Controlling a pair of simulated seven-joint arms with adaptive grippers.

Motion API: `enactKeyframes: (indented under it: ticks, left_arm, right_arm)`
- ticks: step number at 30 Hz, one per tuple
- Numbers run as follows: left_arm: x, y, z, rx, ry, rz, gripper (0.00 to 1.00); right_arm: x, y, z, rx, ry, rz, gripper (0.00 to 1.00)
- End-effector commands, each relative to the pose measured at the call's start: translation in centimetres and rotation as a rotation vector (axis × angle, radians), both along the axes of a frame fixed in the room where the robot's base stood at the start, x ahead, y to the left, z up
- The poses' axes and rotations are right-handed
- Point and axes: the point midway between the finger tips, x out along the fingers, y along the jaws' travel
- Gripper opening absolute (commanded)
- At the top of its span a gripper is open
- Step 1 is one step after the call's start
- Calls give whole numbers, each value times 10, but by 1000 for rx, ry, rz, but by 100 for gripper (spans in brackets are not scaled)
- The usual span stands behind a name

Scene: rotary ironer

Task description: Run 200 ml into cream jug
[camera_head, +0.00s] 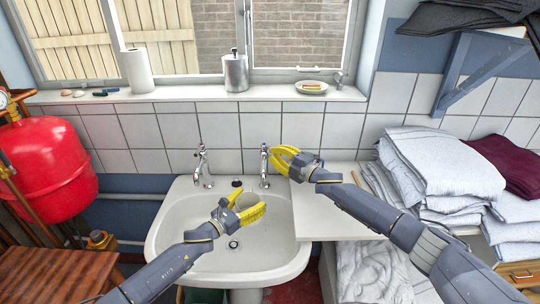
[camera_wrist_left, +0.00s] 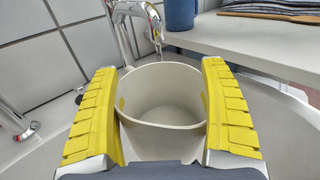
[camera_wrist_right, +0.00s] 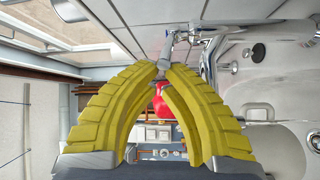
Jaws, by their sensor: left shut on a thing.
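The cream jug (camera_wrist_left: 165,98) is a round, pale, open vessel between the yellow fingers of my left gripper (camera_head: 240,208), which is shut on it above the basin. The jug also shows in the head view (camera_head: 247,201), partly hidden by the fingers. Its visible inside looks empty. The right tap (camera_head: 264,168) stands behind it; its spout shows at the jug's far rim in the left wrist view (camera_wrist_left: 155,28). No stream is visible. My right gripper (camera_head: 282,158) is beside this tap's top, its fingertips together, with the tap head (camera_wrist_right: 168,45) just beyond them.
The white sink (camera_head: 165,238) lies below, with a second tap (camera_head: 202,167) at its left. A blue mug (camera_wrist_left: 180,14) stands on the white counter (camera_head: 312,215) to the right. Folded linen (camera_head: 440,165) is stacked further right. A red tank (camera_head: 40,165) is at the left.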

Motion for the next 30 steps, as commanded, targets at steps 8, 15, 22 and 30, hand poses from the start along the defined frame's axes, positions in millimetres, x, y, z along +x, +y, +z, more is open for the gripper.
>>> enactKeyframes:
  ticks: [8, 15, 22, 30]
  left_arm:
    - [0, 0, 1, -1, -1, 0, 43]
    - [0, 0, 1, -1, -1, 0, 43]
    - [0, 0, 1, -1, -1, 0, 43]
    - [0, 0, 1, -1, -1, 0, 43]
  right_arm:
    - [10, -15, 0, -1, 0, -3, 0]
    - [15, -21, 0, 0, 0, -2, 0]
    - [17, -23, 0, 0, 0, -1, 0]
    - [17, -23, 0, 0, 0, -1, 0]
